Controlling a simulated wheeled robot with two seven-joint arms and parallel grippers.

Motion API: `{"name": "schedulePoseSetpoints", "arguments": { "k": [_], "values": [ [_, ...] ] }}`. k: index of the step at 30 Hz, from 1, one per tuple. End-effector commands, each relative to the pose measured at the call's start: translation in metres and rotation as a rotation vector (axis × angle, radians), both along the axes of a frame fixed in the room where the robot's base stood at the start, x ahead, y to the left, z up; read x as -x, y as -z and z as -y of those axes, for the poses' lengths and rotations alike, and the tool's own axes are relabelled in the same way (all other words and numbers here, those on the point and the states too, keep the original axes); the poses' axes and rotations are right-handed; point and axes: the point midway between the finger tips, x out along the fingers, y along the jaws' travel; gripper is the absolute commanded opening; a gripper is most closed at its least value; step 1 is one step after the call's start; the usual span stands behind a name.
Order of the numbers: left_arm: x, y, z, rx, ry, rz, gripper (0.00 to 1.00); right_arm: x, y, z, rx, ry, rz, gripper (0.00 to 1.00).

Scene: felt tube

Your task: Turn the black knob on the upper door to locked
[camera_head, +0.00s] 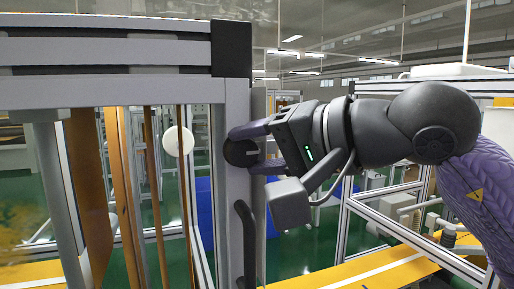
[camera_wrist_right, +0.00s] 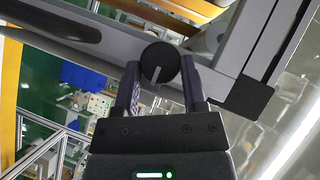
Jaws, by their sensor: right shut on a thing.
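The round black knob (camera_head: 240,153) sits on the grey upright of the upper door frame (camera_head: 237,100). A light mark on its face lies about level in the head view, pointing right toward my gripper. My right gripper (camera_head: 256,148) comes in from the right, with one finger above the knob and one below. In the right wrist view the knob (camera_wrist_right: 160,61) sits between the two fingertips (camera_wrist_right: 160,76), and its mark points down toward the gripper body. The right gripper is shut on the knob. My left gripper is not in view.
A black door handle (camera_head: 246,242) stands upright below the knob. A black corner piece (camera_head: 231,48) caps the frame above. Behind the door are brown felt strips (camera_head: 122,190) and a white disc (camera_head: 178,141). A yellow surface (camera_head: 385,270) lies at the lower right.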

Motion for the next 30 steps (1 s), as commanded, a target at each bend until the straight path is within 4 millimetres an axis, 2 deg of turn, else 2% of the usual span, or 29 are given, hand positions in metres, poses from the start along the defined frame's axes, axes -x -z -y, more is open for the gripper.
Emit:
{"name": "schedulePoseSetpoints", "arguments": {
  "k": [1, 2, 6, 17, 20, 22, 27, 30],
  "values": [
    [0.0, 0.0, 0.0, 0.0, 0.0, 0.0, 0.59, 0.0, 0.001, 0.0, 0.003, 0.0, -0.001, 0.0],
    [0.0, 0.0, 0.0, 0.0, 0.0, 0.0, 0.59, 0.0, 0.001, 0.0, 0.003, 0.0, -0.001, 0.58],
    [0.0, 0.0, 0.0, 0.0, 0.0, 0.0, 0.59, 0.0, 0.001, 0.0, 0.002, 0.0, -0.001, 0.88],
    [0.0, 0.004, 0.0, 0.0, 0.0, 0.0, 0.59, 0.0, 0.003, 0.0, -0.04, 0.001, -0.015, 0.89],
    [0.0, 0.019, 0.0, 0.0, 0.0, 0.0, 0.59, -0.001, 0.011, 0.001, -0.222, -0.002, -0.076, 0.89],
    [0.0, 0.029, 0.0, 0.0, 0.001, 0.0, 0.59, -0.001, 0.015, 0.0, -0.41, -0.003, -0.138, 0.89],
    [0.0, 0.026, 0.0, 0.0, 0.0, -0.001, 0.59, 0.001, 0.012, -0.001, -0.81, -0.006, -0.268, 0.89],
    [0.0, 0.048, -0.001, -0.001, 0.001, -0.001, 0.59, 0.015, 0.023, 0.021, -0.807, 0.002, -0.255, 0.89]
  ]
}}
